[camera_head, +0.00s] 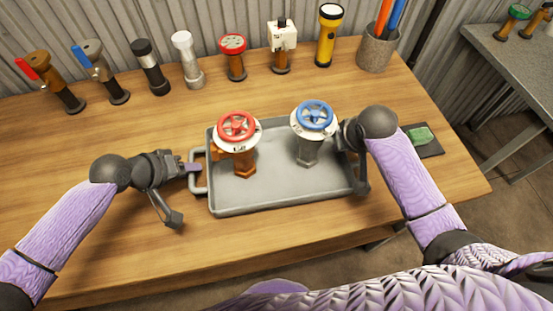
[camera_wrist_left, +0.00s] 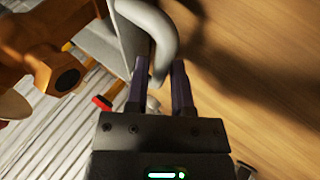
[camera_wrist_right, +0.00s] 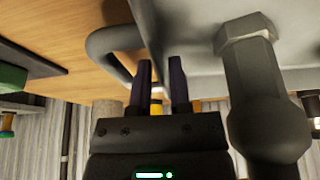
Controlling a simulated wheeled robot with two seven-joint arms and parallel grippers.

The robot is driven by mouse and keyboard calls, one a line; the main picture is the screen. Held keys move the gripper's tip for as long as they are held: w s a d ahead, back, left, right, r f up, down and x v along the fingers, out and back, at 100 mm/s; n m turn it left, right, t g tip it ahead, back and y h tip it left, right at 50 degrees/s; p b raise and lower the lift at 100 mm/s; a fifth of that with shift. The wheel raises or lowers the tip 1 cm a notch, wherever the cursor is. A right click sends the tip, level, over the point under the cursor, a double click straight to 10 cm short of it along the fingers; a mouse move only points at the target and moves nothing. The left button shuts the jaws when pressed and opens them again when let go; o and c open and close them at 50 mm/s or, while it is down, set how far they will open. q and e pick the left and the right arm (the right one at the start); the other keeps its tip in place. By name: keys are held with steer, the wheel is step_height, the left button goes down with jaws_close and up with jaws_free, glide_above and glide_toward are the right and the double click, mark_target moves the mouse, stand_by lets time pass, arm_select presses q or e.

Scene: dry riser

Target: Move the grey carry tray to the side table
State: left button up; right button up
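The grey carry tray (camera_head: 290,196) lies flat on the wooden workbench, carrying a red-wheel valve (camera_head: 236,128) and a blue-wheel valve (camera_head: 315,117), both upright. My left gripper (camera_head: 194,168) is at the tray's left handle (camera_head: 198,190). In the left wrist view its fingers (camera_wrist_left: 158,88) are apart, with the handle (camera_wrist_left: 160,45) reaching between them; firm contact cannot be seen. My right gripper is at the tray's right end, its fingers mostly hidden in the head view. In the right wrist view its fingers (camera_wrist_right: 160,85) are apart beside the right handle (camera_wrist_right: 112,42). The grey side table (camera_head: 490,62) stands at upper right.
Several valves and fittings line the bench's back edge, with a yellow flashlight (camera_head: 328,36) and a pen cup (camera_head: 376,50). A green block on a dark pad (camera_head: 432,145) lies right of the tray. The side table's near part looks clear; fittings (camera_head: 513,18) stand farther back.

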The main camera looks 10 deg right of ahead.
arm_select(q)
steer(key=shift+w+d+f, duration=0.25)
steer(key=shift+d+f, duration=0.1)
steer(key=shift+f, duration=0.15)
arm_select(e)
steer(key=shift+w+f, duration=0.25)
steer(key=shift+f, duration=0.3)
arm_select(q)
jaws_close()
arm_select(e)
jaws_close()
arm_select(q)
steer(key=shift+r, duration=0.1)
arm_select(e)
steer(key=shift+r, duration=0.1)
